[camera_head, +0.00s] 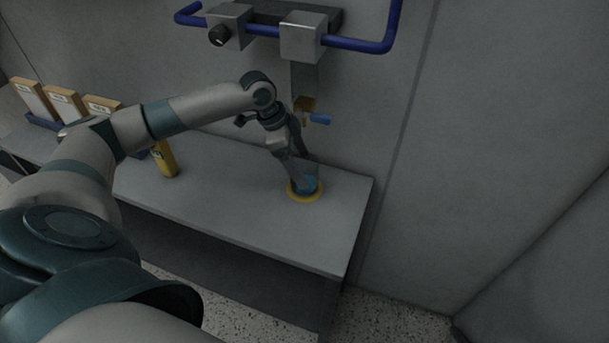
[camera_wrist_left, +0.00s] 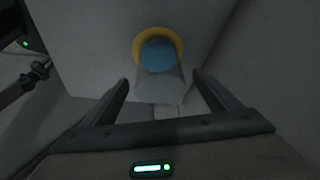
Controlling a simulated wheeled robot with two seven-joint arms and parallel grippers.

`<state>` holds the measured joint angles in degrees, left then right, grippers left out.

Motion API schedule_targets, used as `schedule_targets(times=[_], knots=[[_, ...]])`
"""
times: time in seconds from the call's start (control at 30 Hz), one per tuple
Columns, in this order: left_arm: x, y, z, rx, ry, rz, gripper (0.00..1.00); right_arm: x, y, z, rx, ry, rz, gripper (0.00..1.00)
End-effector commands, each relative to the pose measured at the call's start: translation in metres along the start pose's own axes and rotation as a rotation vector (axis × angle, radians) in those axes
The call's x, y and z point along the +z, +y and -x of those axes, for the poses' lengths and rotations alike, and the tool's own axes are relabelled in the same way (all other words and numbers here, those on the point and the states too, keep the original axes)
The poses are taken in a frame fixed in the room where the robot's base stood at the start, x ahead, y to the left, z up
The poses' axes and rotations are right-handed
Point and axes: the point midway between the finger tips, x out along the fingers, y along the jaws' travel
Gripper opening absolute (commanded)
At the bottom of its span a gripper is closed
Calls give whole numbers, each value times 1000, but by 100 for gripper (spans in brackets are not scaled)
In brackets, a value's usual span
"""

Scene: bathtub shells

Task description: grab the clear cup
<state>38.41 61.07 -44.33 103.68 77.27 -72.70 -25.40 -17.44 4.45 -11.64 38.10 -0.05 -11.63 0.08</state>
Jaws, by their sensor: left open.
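The clear cup (camera_head: 306,180) stands upright on a yellow ring (camera_head: 304,196) near the right end of the grey counter, with blue in its lower part. In the left wrist view the cup (camera_wrist_left: 160,84) lies ahead, with the blue bottom and the yellow ring (camera_wrist_left: 137,44) beyond its rim. My left gripper (camera_head: 294,157) is at the cup's upper part, pointing down. In the wrist view its fingers (camera_wrist_left: 160,82) are open, one on each side of the cup's near end, with gaps showing. I cannot tell how deep the cup is between them.
A tap-like fitting (camera_head: 307,104) with a blue handle (camera_head: 320,119) hangs just above the gripper, under a blue wall pipe (camera_head: 358,45). A yellow bottle (camera_head: 164,159) stands left on the counter (camera_head: 230,200). Several boxes (camera_head: 65,100) stand at the far left.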

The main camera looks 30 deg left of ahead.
Motion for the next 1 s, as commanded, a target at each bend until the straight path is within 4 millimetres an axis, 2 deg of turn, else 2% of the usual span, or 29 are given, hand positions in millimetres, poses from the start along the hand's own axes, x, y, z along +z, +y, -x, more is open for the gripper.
schedule_targets(times=[0.13, 0.57, 0.67, 0.83, 1.0], knots=[[-6, 0, -2, 1, 0, 1, 82, 7, 1, 2, 1, -17, 0, 31], [-5, 0, -7, 1, -1, 1, 82, 7, 1, 3, 1, -17, -1, 31], [-6, 1, -16, 2, -1, 1, 82, 10, 1, 6, 1, -26, -1, 31], [-6, 1, -38, 2, -1, 2, 82, 30, 2, 11, 2, -72, -2, 31], [-5, 1, -51, 1, -1, 1, 82, 31, 2, 13, 2, -72, -3, 31]])
